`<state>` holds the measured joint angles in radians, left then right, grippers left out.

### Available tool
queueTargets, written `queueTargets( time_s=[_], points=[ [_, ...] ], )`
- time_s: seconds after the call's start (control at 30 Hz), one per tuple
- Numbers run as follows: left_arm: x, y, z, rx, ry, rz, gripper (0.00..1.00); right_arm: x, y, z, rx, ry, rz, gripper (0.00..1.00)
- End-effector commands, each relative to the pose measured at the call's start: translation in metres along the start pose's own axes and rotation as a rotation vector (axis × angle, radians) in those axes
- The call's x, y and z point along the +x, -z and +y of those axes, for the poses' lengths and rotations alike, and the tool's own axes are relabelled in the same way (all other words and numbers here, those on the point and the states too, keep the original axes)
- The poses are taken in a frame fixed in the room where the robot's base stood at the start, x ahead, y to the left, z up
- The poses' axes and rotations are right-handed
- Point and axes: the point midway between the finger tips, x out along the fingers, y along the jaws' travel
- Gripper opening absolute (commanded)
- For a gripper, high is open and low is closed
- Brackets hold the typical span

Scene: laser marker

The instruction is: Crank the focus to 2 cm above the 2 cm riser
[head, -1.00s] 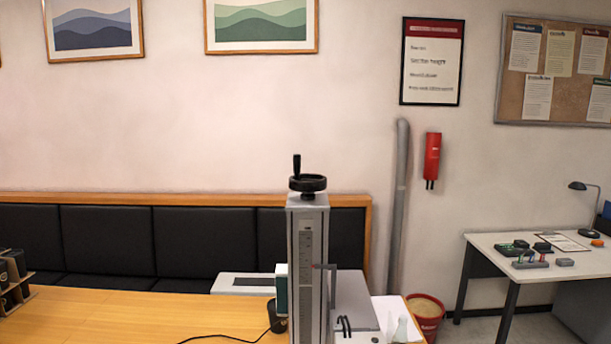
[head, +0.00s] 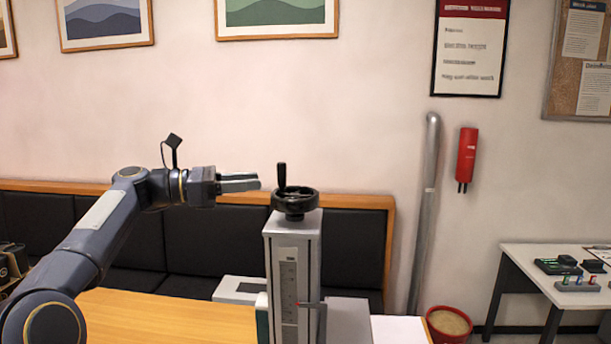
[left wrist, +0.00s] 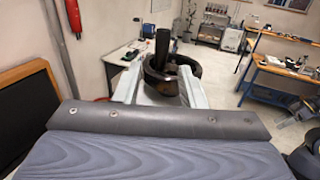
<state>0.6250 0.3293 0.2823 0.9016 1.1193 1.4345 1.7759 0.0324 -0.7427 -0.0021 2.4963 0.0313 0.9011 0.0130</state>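The black crank wheel (head: 295,204) with its upright handle (head: 282,176) sits on top of the grey column (head: 292,260). The column's front carries a scale (head: 289,290) with a red pointer (head: 311,304) low on it; I cannot read its value. My left gripper (head: 257,182) is level with the handle, a little to its left, pointing right. In the left wrist view its fingers (left wrist: 162,64) are apart, with the handle (left wrist: 162,47) and wheel (left wrist: 172,78) showing between and beyond them. The 2 cm riser cannot be made out.
The wooden table (head: 150,318) is clear to the left of the column. A side desk (head: 540,262) with small items and a red bucket (head: 448,323) are at the right.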

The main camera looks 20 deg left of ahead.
Motion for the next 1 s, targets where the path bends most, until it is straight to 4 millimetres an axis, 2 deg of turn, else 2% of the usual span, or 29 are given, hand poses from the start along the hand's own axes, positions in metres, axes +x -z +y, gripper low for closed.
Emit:
queueTargets(
  time_s=[0.43,0.6,0.83,0.87,1.0],
  points=[
    [0.065,-0.002,-0.001,-0.001,0.003,0.001,0.37,-0.013,0.007,-0.006,0.0,0.0,0.0,0.69],
    [0.075,-0.001,-0.001,0.001,0.001,0.001,0.37,-0.015,0.007,-0.007,0.0,0.0,0.0,0.69],
    [0.076,0.0,-0.001,0.002,0.0,0.002,0.37,-0.014,0.007,-0.007,0.0,0.0,0.0,0.69],
    [0.076,0.0,-0.001,0.002,0.0,0.002,0.36,-0.014,0.007,-0.007,0.0,0.0,0.0,0.69],
    [0.075,0.0,-0.001,0.002,-0.001,0.002,0.17,-0.014,0.007,-0.007,0.0,0.0,0.0,0.69]
  ],
)
